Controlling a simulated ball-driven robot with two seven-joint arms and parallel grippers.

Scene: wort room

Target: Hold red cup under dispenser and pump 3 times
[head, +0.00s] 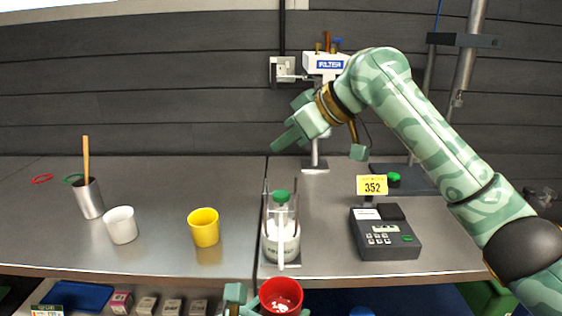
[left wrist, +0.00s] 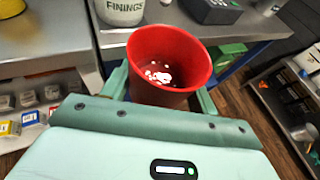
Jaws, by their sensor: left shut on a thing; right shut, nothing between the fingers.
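The red cup (head: 281,296) is at the bottom of the head view, in front of the counter's front edge. It stands upright and open at the top, with small white bits inside, also clear in the left wrist view (left wrist: 170,60). My left gripper (left wrist: 160,92) is shut on it. The dispenser (head: 271,243) is a bottle of white stuff marked FININGS, with a green pump top (head: 281,197) and a white spout pointing toward the front. The cup is just in front of and below it. My right gripper (head: 284,142) is shut and empty, above the pump top in the picture, apart from it.
A yellow cup (head: 204,228), a white cup (head: 120,226) and a metal beaker (head: 89,199) with a wooden stick stand left on the counter. A scale (head: 384,236) reading 352 stands right. A FILTER stand (head: 325,64) is behind. Shelves with small boxes lie below.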

